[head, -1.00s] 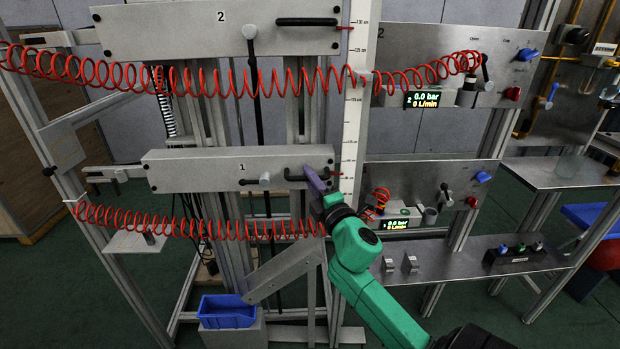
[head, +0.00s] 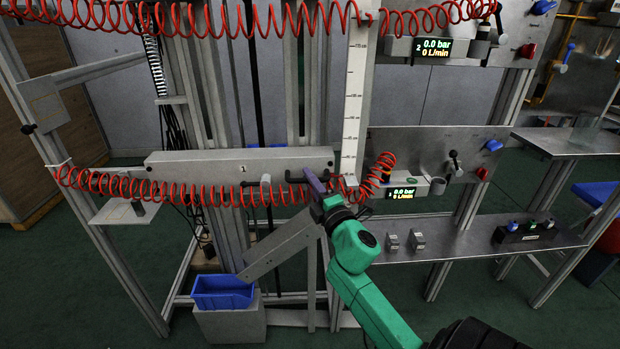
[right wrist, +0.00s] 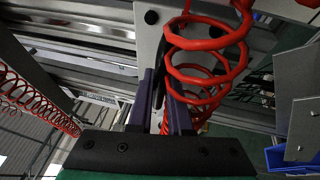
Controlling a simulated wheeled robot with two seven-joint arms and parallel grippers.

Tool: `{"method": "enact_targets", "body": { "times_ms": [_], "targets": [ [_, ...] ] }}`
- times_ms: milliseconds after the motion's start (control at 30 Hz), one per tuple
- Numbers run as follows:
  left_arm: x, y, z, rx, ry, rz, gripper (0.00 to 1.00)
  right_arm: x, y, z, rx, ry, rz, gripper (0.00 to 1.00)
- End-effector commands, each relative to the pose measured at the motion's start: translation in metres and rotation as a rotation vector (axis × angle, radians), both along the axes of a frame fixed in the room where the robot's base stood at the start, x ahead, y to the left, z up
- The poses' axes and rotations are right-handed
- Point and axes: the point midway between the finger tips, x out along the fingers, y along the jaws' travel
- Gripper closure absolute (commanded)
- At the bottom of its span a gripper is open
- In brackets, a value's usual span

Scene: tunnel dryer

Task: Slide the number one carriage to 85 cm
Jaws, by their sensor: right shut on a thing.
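The number one carriage (head: 215,165) is a long grey box marked 1, lying level across the vertical posts in the head view. A black handle (head: 291,179) is at its right end. My right gripper (head: 312,180), with purple fingers, is shut on this handle; its fingers (right wrist: 162,85) also show in the right wrist view. The white vertical scale (head: 353,110) stands just right of the carriage, whose right end is near the scale's lower part. Its small numbers there are too fine to read surely. My left gripper is out of view.
A red coiled hose (head: 120,185) runs across the carriage front and loops close to my gripper (right wrist: 205,55). A panel (head: 420,150) with a lit display reading 0.0 bar stands right. A shelf (head: 465,240) and a blue bin (head: 222,293) are lower down.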

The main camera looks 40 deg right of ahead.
Motion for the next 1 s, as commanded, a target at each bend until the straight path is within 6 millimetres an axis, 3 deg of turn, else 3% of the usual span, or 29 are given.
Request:
{"method": "enact_targets", "body": {
  "times_ms": [167, 200, 267, 300, 667, 867, 1000],
  "targets": [
    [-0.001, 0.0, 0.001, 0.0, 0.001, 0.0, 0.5, 0.0, 0.0, 0.0, 0.001, 0.003, 0.0, 1.0],
    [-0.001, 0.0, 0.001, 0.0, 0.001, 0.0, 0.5, 0.0, 0.0, 0.001, 0.001, 0.002, -0.001, 0.79],
    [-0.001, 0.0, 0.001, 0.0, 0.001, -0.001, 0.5, 0.0, 0.0, 0.001, 0.001, 0.002, -0.001, 0.56],
    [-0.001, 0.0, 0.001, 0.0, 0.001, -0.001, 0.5, 0.0, 0.0, 0.001, 0.0, 0.001, -0.001, 0.53],
    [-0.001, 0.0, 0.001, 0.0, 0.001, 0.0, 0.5, -0.004, 0.001, 0.001, 0.001, 0.0, 0.0, 0.53],
    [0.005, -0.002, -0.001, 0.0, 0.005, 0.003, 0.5, -0.036, 0.009, -0.007, 0.003, 0.001, 0.0, 0.53],
    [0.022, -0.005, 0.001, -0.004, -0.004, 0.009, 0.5, -0.072, 0.018, -0.016, 0.007, 0.003, -0.002, 0.53]
  ]
}}
